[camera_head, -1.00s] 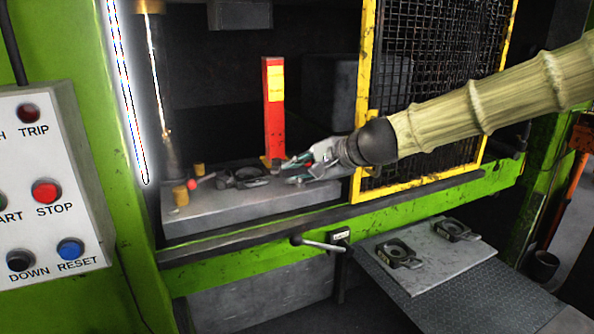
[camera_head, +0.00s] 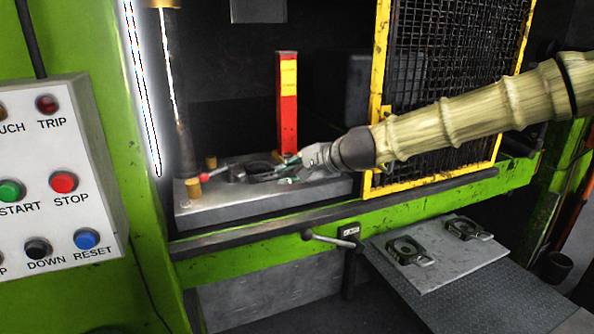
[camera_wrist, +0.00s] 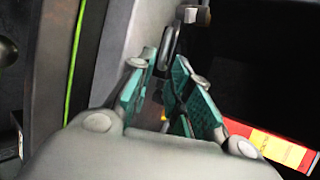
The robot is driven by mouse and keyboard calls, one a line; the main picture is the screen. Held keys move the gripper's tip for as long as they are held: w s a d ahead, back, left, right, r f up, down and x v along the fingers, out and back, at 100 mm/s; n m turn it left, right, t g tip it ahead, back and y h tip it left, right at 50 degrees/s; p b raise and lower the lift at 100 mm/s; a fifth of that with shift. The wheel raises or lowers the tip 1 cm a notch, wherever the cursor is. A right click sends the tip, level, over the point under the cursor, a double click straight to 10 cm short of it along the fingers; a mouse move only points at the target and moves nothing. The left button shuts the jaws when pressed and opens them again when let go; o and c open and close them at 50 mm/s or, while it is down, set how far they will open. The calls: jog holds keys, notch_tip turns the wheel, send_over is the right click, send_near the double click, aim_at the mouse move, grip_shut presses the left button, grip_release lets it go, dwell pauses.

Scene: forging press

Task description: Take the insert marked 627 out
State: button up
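A dark insert (camera_head: 258,168) with a round opening sits on the grey die bed inside the press. My gripper (camera_head: 283,171) reaches in from the right, at the right side of this insert. In the wrist view my gripper (camera_wrist: 160,88) has its teal finger pads apart, with a grey metal loop (camera_wrist: 171,45) just beyond and between the tips; I cannot tell whether it touches them. Two more dark inserts with handles lie on the outside plate, a nearer one (camera_head: 407,250) and a farther one (camera_head: 467,229). No 627 mark is readable on any insert.
A red post (camera_head: 287,100) with a yellow label stands close behind my gripper; its label also shows in the wrist view (camera_wrist: 280,147). A yellow-framed mesh guard (camera_head: 452,90) is beside my arm. A brass pin (camera_head: 193,187) and a red-tipped lever (camera_head: 205,174) are left of the insert.

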aim_at(280, 176)
jog(key=shift+x, duration=1.65)
grip_shut()
